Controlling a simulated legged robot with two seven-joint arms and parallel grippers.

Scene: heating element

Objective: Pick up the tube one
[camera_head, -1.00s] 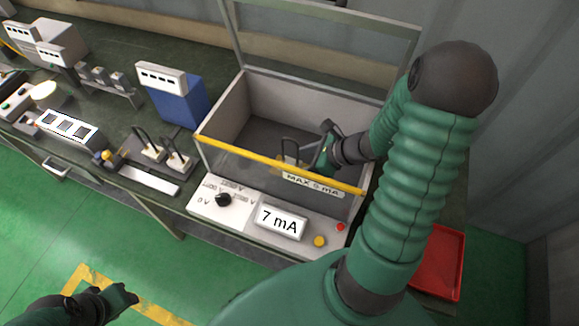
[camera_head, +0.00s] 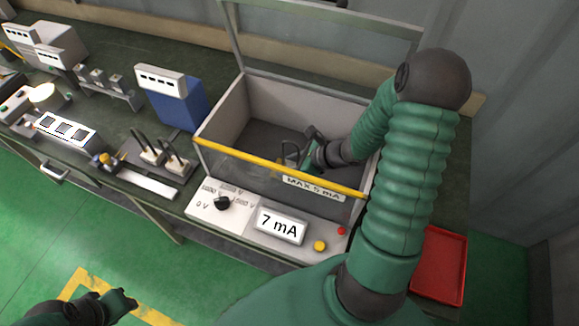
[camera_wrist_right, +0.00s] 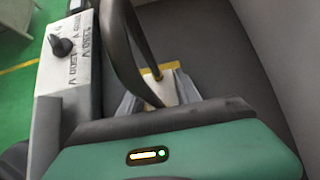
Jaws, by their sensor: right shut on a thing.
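My right gripper (camera_head: 312,154) is inside the open test box (camera_head: 236,106), behind its yellow front edge. In the right wrist view, dark curved bars (camera_wrist_right: 116,52) rise in front of the green gripper body; I cannot clearly tell tube from fingers there. A pale block with a brass-coloured end (camera_wrist_right: 158,88) shows behind them on a grey holder. More dark tubes stand on white bases (camera_head: 152,153) on the bench at left. My left gripper (camera_head: 122,304) is low at lower left, its jaws unclear.
The control panel with a black knob (camera_head: 222,203) and a "7 mA" display (camera_head: 279,226) fronts the box. A red tray (camera_head: 440,265) lies at right. A blue device (camera_head: 178,107) stands left of the box.

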